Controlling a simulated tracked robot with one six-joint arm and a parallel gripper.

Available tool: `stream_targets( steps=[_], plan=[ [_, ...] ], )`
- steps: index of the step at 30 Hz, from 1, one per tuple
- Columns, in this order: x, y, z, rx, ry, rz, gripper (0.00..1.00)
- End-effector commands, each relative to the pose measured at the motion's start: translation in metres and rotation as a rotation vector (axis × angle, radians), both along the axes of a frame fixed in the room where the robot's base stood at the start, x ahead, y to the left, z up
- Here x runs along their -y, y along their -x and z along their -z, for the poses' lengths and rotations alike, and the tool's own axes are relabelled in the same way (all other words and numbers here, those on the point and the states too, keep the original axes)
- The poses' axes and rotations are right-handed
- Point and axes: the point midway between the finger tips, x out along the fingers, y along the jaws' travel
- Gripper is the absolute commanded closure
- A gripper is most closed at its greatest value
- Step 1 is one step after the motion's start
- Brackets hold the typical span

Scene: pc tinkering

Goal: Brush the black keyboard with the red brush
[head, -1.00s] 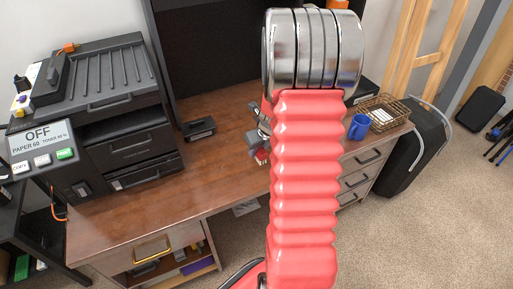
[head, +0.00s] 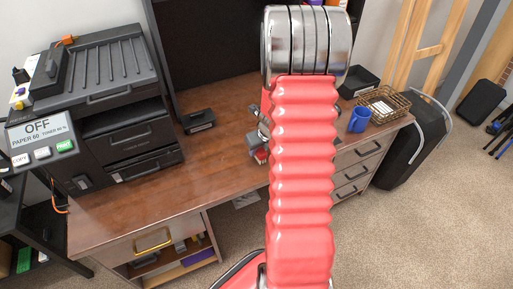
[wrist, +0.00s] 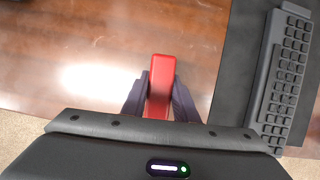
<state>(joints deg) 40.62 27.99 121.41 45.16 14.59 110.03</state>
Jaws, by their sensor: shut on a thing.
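My gripper (wrist: 159,97) is shut on the red brush (wrist: 161,72) in the wrist view, with a dark finger on each side of it. Only the brush's plain red top shows; its bristles are out of sight. The black keyboard (wrist: 287,82) lies on a dark mat to the right in the wrist view, apart from the brush. In the head view my red arm covers the middle of the desk, and the keyboard is hidden. Part of my gripper (head: 259,140) shows at the arm's left edge above the desk.
The wooden desk (head: 140,205) has clear room on its left half. A printer (head: 120,120) stands at the left and a small black box (head: 198,122) at the back. A blue mug (head: 359,119) and wire basket (head: 388,104) stand at the right. The dark mat (wrist: 237,75) lies under the keyboard.

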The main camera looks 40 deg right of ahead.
Motion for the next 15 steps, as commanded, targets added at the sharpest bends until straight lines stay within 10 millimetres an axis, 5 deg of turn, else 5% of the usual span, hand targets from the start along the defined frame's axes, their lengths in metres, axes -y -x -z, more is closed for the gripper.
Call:
stream_targets(
  steps=[5,6,15],
  plan=[
    [-0.0001,0.0001,0.0083,-0.001,-0.001,0.001,0.92],
    [0.0,0.0,0.0089,0.0,0.0,0.0,0.73],
    [0.0,-0.0001,0.0081,0.0,0.0,0.0,0.52]
  ],
)
